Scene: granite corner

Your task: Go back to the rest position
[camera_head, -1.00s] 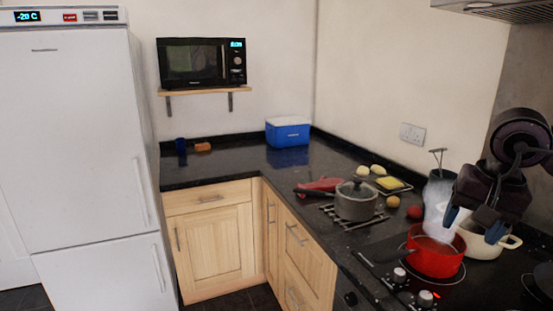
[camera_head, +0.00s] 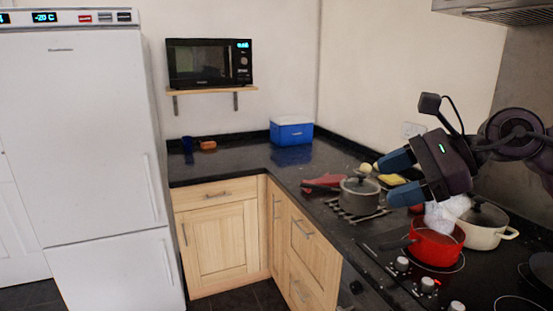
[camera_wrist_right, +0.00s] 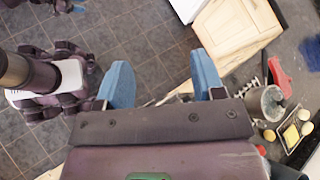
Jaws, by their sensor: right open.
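My right gripper (camera_head: 400,176) is open and empty. In the head view it is raised above the counter at the right, its blue fingers pointing left toward the grey pot. In the right wrist view its two blue fingers (camera_wrist_right: 165,85) are spread, with floor, counter edge and cabinet beyond them. Nothing is between the fingers. The left gripper does not show in the head view.
A steaming red pot (camera_head: 437,246) stands on the hob below my right gripper. Beside it are a lidded cream pot (camera_head: 484,234) and a lidded grey pot (camera_head: 358,197) on a rack. A blue cooler (camera_head: 291,131) stands in the corner. Dark floor tiles are clear.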

